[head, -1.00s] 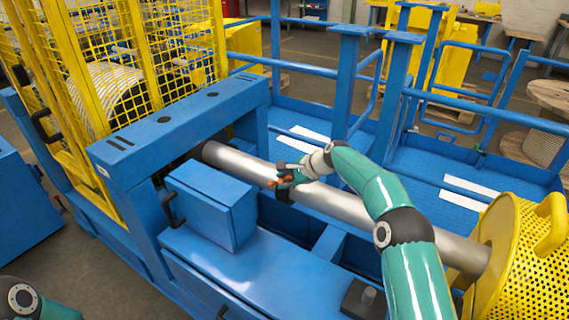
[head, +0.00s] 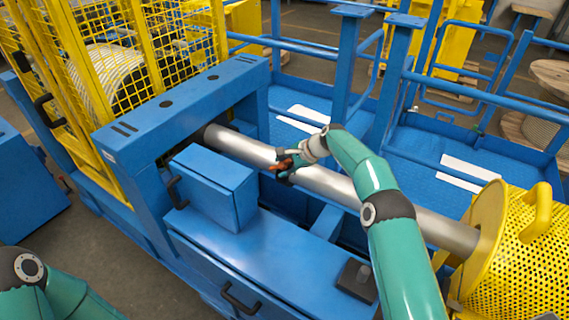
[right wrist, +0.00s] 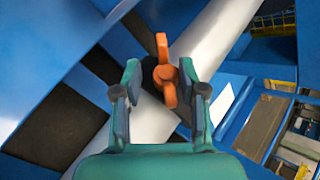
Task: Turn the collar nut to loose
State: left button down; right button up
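The orange collar nut (right wrist: 164,73) sits on the dark collar around the silver shaft (head: 335,186). In the right wrist view one lug points up and one points down. A bit of its orange (head: 282,165) shows in the head view beside the fingers. My right gripper (right wrist: 160,76) is open, with one finger on each side of the nut. A gap shows at the left finger; the right finger is very near the nut, and I cannot tell whether it touches. My left arm (head: 45,285) shows at the lower left of the head view; its gripper is out of the picture.
A blue box (head: 210,185) with a handle stands in front of the shaft. A yellow perforated guard (head: 520,240) is at the right end. Blue rails (head: 490,98) stand behind, and a yellow mesh cage (head: 110,80) is at the left.

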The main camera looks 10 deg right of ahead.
jog(key=shift+w+r, duration=0.1)
jog(key=shift+s+d+r, duration=0.2)
jog(key=shift+d+r, duration=0.2)
jog(key=shift+r, duration=0.15)
jog(key=v, duration=1)
jog(key=shift+s, duration=0.25)
